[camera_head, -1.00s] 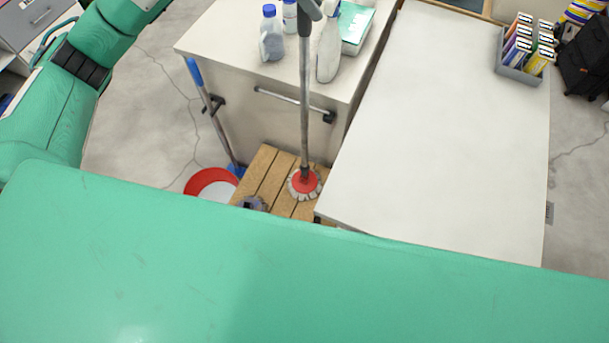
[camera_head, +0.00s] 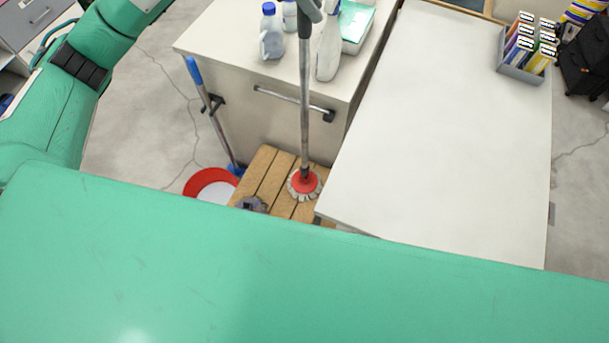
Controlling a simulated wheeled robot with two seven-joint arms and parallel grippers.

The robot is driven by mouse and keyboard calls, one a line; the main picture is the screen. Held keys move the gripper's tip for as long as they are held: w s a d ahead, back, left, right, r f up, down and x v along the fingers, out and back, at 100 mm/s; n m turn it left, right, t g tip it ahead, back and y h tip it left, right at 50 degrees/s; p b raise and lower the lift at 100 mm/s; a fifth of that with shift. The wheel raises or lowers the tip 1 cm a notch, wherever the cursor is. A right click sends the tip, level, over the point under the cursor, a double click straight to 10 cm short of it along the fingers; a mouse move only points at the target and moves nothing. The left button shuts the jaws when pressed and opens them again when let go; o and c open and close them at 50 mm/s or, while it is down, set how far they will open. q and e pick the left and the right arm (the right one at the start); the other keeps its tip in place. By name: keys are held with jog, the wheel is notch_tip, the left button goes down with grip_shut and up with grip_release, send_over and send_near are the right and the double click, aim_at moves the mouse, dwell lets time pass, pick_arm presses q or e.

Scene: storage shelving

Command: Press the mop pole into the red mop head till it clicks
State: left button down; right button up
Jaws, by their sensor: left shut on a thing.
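The mop pole (camera_head: 304,110) is a grey metal rod standing nearly upright in front of the cabinet. Its lower end meets the centre of the red mop head (camera_head: 304,183), which has a pale fringe and sits on wooden slats. I cannot tell how deeply the pole sits in the socket. My left gripper (camera_head: 311,10) shows only in part at the top edge, shut on the upper pole; its fingers are mostly cut off. My right gripper is not in view.
A grey mop head (camera_head: 252,204) lies on the slatted platform (camera_head: 262,172). A red-rimmed bucket (camera_head: 205,178) and a blue-handled pole (camera_head: 212,110) stand left. Bottles (camera_head: 271,35) stand on the cabinet. A white tabletop (camera_head: 440,130) on the right is mostly clear.

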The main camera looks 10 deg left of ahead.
aim_at(310, 33)
pick_arm(q)
jog(key=shift+f+b, duration=1.65)
jog(key=shift+f, duration=0.25)
jog(key=shift+f+b, duration=0.55)
jog(key=shift+b, duration=0.9)
dwell(3.4)
jog(key=c, duration=1.1)
grip_release()
